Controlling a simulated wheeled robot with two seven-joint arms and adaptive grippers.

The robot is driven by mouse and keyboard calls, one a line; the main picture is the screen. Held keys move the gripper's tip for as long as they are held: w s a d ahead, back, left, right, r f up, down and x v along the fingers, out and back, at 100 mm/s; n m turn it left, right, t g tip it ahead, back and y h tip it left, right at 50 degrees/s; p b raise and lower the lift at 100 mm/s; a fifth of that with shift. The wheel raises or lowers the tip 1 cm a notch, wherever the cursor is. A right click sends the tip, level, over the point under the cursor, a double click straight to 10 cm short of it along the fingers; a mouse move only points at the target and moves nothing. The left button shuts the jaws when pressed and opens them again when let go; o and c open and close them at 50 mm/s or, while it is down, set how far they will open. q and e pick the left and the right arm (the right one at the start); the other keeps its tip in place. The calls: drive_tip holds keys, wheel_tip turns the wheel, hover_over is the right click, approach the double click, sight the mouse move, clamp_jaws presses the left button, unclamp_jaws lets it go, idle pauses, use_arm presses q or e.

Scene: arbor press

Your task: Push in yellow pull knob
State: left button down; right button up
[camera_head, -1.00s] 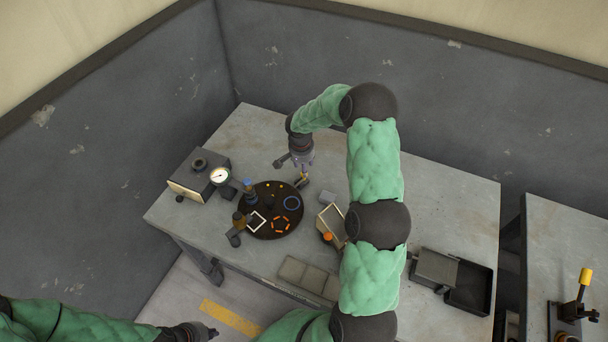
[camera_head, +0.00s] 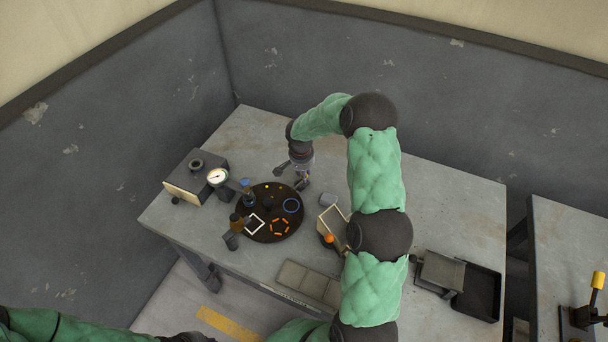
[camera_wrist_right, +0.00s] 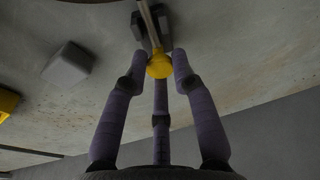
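The yellow knob (camera_wrist_right: 158,66) sits on the end of a pale rod, in front of a dark block, in the right wrist view. My right gripper (camera_wrist_right: 160,62) has its three fingers around the knob, one on each side and one below. The side fingertips lie very close to it; whether they touch it is unclear. In the head view the right gripper (camera_head: 301,184) is at the back right rim of the round dark plate (camera_head: 262,228) and hides the knob. Only a dark bit at the end of my left arm shows at the bottom edge; its fingers are out of frame.
A box with a gauge (camera_head: 217,177) stands left of the plate. A tilted frame with an orange knob (camera_head: 328,239) is to the right. A grey block (camera_head: 328,199) lies nearby. A dark tray (camera_head: 480,291) is at the right end. The table's back right is clear.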

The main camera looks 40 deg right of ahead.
drive_tip(key=shift+a, duration=0.1)
drive_tip(key=shift+s+a+f+b, duration=0.1)
drive_tip(key=shift+s+a+b, duration=0.05)
drive_tip(key=shift+a+b, duration=0.55)
drive_tip(key=o, duration=0.8)
drive_tip(key=shift+a, duration=0.1)
wheel_tip(320, 180, up, 7)
drive_tip(key=p, duration=0.3)
